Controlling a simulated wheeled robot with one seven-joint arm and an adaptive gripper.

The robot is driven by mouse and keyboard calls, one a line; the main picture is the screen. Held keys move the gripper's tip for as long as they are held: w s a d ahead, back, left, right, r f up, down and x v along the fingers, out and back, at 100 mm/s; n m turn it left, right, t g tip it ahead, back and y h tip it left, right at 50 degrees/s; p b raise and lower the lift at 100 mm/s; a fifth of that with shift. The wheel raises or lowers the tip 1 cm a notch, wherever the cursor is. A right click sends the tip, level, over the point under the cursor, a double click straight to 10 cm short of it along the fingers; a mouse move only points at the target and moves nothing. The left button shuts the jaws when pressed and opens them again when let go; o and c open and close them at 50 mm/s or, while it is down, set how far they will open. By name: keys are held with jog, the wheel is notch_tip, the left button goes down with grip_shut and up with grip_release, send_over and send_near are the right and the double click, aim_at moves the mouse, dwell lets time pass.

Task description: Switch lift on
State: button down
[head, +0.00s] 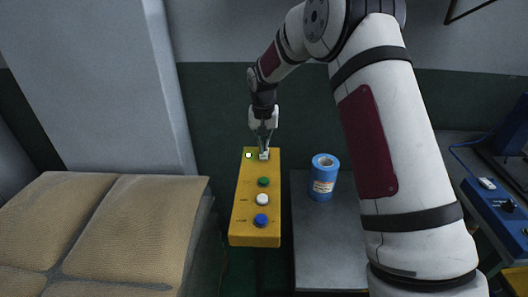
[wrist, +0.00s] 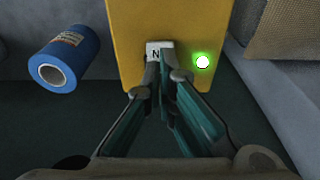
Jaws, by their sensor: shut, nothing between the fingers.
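A yellow control box (head: 242,210) carries a green button (head: 263,182), a white button (head: 262,200) and a blue button (head: 261,220). At its far end is a small white switch piece (head: 264,155), marked with an "N" in the wrist view (wrist: 155,50). Beside it a lamp (head: 249,155) glows, with a green halo in the wrist view (wrist: 202,62). My gripper (head: 264,148) is shut and empty, its fingertips (wrist: 161,66) at the switch piece. The fingers partly hide it, and I cannot tell whether they touch it.
A blue roll (head: 323,178) stands on a grey surface (head: 325,245) right of the box. A tan cushioned seat (head: 125,225) is at the left. A blue device (head: 495,210) sits at the far right. A wall (head: 215,110) rises behind the box.

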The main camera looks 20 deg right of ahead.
aim_at(264, 156)
jog(key=shift+r, duration=2.4)
